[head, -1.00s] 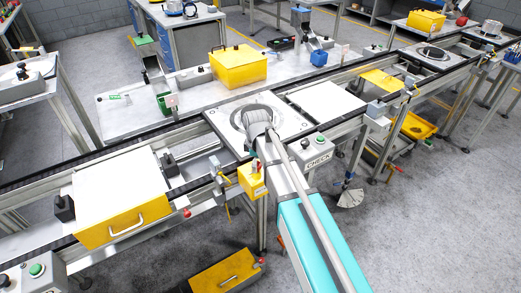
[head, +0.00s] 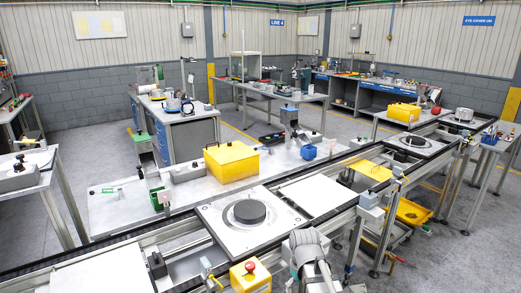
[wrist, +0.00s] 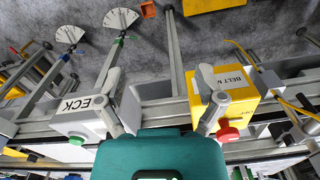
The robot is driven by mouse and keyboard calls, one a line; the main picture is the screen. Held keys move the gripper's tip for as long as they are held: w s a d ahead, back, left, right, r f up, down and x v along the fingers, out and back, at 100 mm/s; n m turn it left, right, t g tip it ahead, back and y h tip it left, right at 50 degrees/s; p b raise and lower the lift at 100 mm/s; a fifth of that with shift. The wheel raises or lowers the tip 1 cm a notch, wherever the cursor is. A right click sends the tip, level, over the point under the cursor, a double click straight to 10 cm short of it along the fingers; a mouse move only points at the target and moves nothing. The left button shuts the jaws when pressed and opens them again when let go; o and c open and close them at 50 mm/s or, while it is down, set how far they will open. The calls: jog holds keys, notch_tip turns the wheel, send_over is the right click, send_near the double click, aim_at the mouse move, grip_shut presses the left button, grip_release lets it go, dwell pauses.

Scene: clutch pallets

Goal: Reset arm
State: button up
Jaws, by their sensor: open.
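My gripper (wrist: 159,85) is open and empty in the wrist view. In the head view, part of my arm shows at the bottom, right of the yellow box (head: 250,278) with the red button. A square pallet (head: 222,228) with a dark round clutch part (head: 250,212) sits on the conveyor, clear of my arm.
A white plate (head: 318,196) lies right of the pallet. Another pallet (head: 389,144) with a round part is farther along the line. Grey floor lies in front of the conveyor.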

jog(key=s+d+m, duration=0.4)
jog(key=d, duration=0.1)
jog(key=shift+s+m, duration=0.35)
jog(key=shift+m, duration=0.05)
